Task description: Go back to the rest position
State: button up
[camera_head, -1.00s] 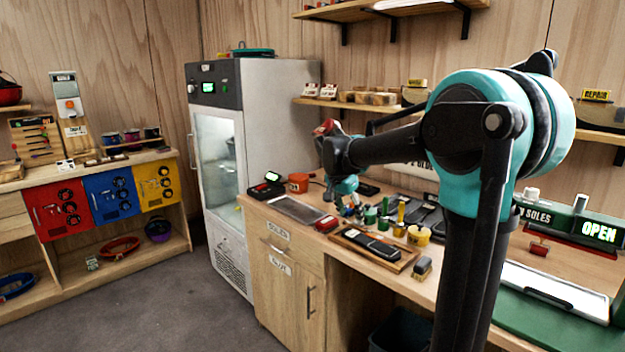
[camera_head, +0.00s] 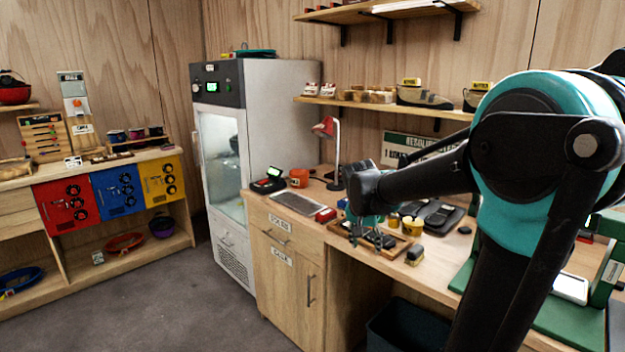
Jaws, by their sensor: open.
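My gripper (camera_head: 368,232) hangs at the end of my teal and black arm, above the wooden tray (camera_head: 398,250) on the workbench. Its fingers point down and are apart, with nothing seen between them. A dark item (camera_head: 380,240) lies in the tray behind the fingers. Whether the fingertips touch anything there cannot be told. My arm covers the right part of the bench.
A red desk lamp (camera_head: 325,128) stands behind my gripper on the bench. A grey mat (camera_head: 296,204), a red box (camera_head: 326,215) and a brush (camera_head: 414,255) lie nearby. A tall glass-door cabinet (camera_head: 280,110) stands left. The floor (camera_head: 170,290) in front is clear.

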jog(key=s+d+f+n+y, duration=0.1)
jog(key=s+f+n, duration=0.1)
jog(key=s+f, duration=0.4)
jog(key=s+d+f+n+t+y, duration=0.1)
jog(key=s+f, duration=0.5)
jog(key=s, duration=0.6)
jog(key=d+n, duration=0.1)
jog(key=n, duration=0.1)
jog(key=shift+s+d+f+n, duration=0.25)
jog(key=shift+s+f+n, duration=0.05)
jog(key=shift+f, duration=0.1)
